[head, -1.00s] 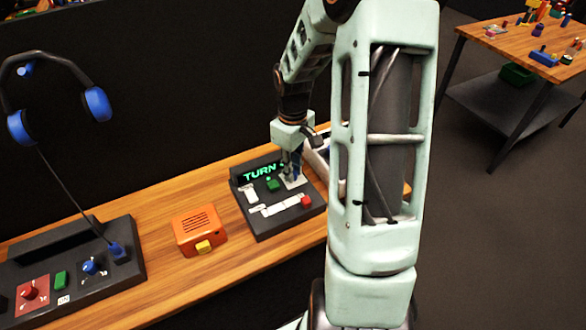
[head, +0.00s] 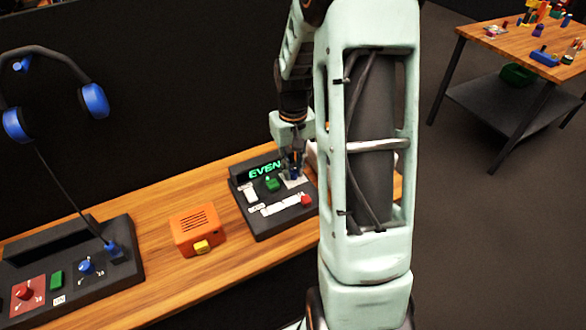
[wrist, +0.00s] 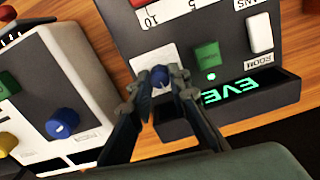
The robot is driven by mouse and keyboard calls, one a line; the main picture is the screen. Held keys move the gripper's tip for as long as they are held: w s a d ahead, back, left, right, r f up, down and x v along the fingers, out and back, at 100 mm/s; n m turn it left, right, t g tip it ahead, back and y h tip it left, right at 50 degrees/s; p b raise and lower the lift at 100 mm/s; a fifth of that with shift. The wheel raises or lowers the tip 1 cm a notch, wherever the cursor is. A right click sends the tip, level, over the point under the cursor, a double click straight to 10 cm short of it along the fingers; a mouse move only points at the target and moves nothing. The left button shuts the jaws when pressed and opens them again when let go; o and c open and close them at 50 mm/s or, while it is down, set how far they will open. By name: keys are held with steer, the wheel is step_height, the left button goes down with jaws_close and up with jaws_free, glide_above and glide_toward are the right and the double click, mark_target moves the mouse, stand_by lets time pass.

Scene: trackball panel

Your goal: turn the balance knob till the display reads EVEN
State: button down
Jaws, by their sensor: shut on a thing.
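The dark panel (head: 240,205) sits on the wooden bench, with a display (head: 265,170) that reads EVEN in green letters. In the wrist view the display (wrist: 240,92) shows upside down and partly cut off by its frame. The blue balance knob (wrist: 160,76) stands on a white plate on the panel. My gripper (wrist: 159,88) is shut on the knob, one finger on each side. In the head view my gripper (head: 292,172) comes down onto the panel's upper right, and the knob is mostly hidden there.
A green button (wrist: 206,55) is beside the knob, and a red slider (head: 306,200) is near the panel's front. An orange box (head: 198,228) stands to the left. A white-sided box with a blue knob (wrist: 62,123) is close beside the panel.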

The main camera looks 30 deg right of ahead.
mark_target(293, 171)
steer(key=shift+m, duration=0.4)
steer(key=c, duration=1.8)
jaws_free()
steer(key=shift+r, duration=0.15)
step_height(293, 171, up, 12)
steer(key=shift+f, duration=0.1)
